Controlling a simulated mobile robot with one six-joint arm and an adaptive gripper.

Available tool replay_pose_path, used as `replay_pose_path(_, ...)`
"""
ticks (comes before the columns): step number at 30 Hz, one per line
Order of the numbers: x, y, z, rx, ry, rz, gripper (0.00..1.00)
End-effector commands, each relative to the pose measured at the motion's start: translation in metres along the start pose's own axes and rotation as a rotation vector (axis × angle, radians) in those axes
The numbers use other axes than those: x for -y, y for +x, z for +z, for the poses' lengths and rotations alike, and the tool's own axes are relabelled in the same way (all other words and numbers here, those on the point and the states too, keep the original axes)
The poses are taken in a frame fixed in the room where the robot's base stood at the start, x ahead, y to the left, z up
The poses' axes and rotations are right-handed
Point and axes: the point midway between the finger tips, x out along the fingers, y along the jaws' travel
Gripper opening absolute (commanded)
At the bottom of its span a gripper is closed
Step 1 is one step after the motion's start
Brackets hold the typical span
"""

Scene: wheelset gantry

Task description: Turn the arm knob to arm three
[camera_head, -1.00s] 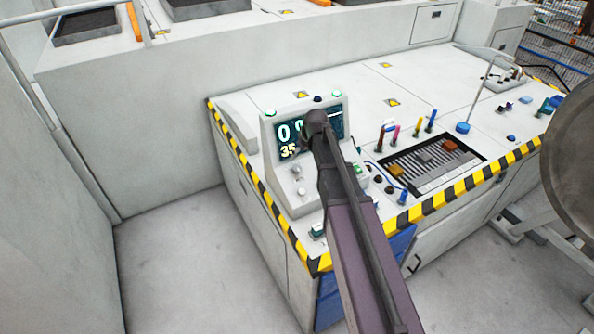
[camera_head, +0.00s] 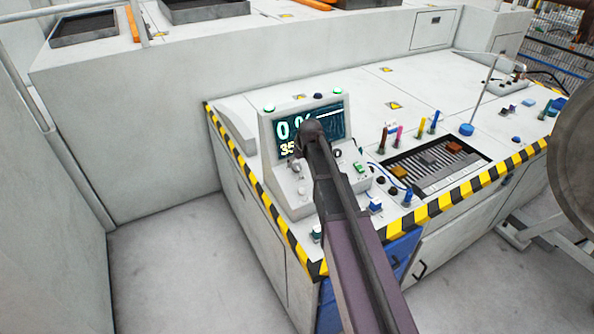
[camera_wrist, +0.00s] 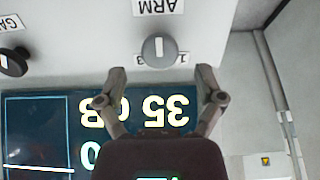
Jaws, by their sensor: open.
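The arm knob (camera_wrist: 159,50) is a round grey knob on the pale console panel, under an upside-down "ARM" label (camera_wrist: 158,7) in the wrist view. A "1" is printed to its right and a "3" to its left. Its grip bar looks roughly upright in the picture, between the two numbers. My gripper (camera_wrist: 161,74) is open, its two fingertips spread to either side and just short of the knob, with no contact visible. In the head view my arm covers part of the console and hides the gripper's fingers.
A dark display (camera_head: 330,122) showing "35" stands above the knobs and also fills the lower wrist view (camera_wrist: 60,125). A second black knob (camera_wrist: 14,62) sits to the left of the arm knob. A slotted tray (camera_head: 440,172) and coloured handles stand right of the display.

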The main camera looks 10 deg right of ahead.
Motion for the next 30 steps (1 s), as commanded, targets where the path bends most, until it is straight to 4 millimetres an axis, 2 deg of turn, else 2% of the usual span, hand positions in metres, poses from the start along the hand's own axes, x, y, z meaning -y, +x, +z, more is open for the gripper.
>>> replay_pose_path(1, 0.000, 0.008, 0.001, 0.000, 0.000, 0.000, 0.87)
replay_pose_path(9, 0.000, 0.023, 0.000, 0.000, 0.000, 0.000, 0.87)
replay_pose_path(24, 0.000, 0.027, 0.000, 0.000, 0.000, 0.000, 0.87)
replay_pose_path(25, 0.001, 0.027, 0.000, 0.000, -0.001, 0.000, 0.84)
replay_pose_path(26, 0.001, 0.027, 0.000, 0.000, -0.001, 0.000, 0.75)
replay_pose_path(30, 0.001, 0.027, 0.000, 0.000, -0.002, 0.000, 0.34)
